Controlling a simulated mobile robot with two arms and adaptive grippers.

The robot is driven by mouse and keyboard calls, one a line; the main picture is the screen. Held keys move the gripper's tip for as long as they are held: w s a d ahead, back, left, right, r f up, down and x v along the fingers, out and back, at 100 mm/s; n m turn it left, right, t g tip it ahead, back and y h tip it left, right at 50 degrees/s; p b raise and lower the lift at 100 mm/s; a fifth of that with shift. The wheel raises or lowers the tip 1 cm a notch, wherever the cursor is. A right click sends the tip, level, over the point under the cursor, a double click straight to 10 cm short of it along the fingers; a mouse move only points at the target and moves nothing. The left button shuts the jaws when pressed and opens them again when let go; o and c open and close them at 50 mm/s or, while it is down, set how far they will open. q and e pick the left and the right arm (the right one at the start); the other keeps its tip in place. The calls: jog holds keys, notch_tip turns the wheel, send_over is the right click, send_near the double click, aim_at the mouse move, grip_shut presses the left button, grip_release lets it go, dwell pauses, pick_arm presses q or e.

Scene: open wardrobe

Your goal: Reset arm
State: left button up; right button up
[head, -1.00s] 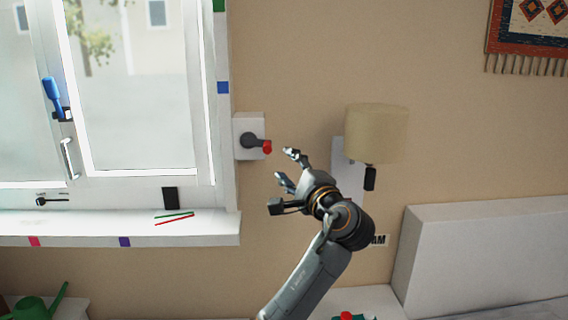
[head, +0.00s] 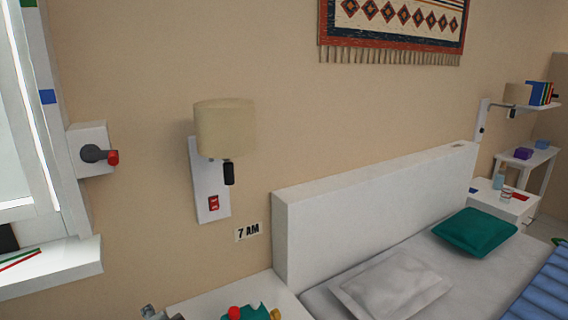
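Only a small grey metallic tip of one gripper (head: 149,312) shows at the bottom edge of the head view, left of the bedside top. I take it to be my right gripper, though the arm behind it is out of the picture. Its fingers are too cut off to tell whether they are open or shut. It is well below the wall box with a dark lever and red knob (head: 97,154), and apart from it. My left gripper is not in view.
A lamp (head: 225,128) with a red switch (head: 214,203) is on the wall. The bed headboard (head: 370,205) spans right. The window sill (head: 50,270) is left.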

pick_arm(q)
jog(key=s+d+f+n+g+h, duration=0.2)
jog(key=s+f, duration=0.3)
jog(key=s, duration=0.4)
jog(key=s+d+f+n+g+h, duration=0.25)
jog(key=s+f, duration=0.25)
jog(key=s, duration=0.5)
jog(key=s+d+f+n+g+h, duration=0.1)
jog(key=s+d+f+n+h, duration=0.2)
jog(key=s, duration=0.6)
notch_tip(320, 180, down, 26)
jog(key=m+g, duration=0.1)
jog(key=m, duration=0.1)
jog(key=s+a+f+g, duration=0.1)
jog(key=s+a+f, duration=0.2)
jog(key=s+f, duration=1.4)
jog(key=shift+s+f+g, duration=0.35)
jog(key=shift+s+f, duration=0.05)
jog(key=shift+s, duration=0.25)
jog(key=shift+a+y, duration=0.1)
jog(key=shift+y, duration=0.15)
